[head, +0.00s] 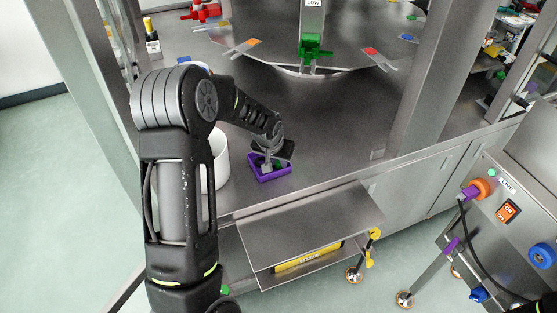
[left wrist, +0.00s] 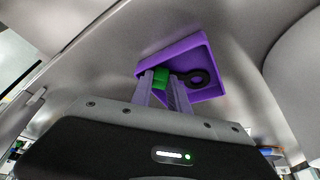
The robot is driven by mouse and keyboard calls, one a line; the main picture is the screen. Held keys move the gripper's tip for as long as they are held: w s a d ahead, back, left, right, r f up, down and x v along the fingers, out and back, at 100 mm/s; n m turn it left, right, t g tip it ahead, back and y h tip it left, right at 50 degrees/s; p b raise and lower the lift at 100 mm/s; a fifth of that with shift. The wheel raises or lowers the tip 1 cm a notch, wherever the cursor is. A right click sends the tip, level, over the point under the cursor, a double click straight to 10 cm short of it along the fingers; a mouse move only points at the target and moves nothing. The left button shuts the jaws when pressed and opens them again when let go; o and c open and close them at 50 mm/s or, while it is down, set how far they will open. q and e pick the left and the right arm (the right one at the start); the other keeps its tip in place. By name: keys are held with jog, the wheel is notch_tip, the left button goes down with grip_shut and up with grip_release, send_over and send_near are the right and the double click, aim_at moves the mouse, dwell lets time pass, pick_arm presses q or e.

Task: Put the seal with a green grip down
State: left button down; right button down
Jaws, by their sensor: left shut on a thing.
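My left gripper (head: 268,157) reaches down at the small purple tray (head: 284,173) on the steel table. In the left wrist view, the fingers of my left gripper (left wrist: 167,88) are shut on the green grip (left wrist: 160,77) of the seal. A black ring (left wrist: 199,86), which looks like part of the seal, lies within the outline of the purple tray (left wrist: 190,44). I cannot tell whether the seal touches the tray floor. In the head view the gripper hides the seal.
A white round container (head: 219,163) stands just left of the tray, partly behind my arm. A green clamp (head: 312,48) is at the back. A steel post (head: 436,75) rises on the right. The tabletop right of the tray is clear.

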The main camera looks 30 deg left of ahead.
pick_arm(q)
jog(key=shift+f, duration=0.2)
jog(key=c, duration=1.5)
grip_release()
jog(key=shift+c, duration=0.2)
jog(key=shift+r, duration=0.35)
jog(key=b+v, duration=0.1)
jog(key=v, duration=1)
jog(key=shift+s+r, duration=0.2)
jog(key=shift+r, duration=0.1)
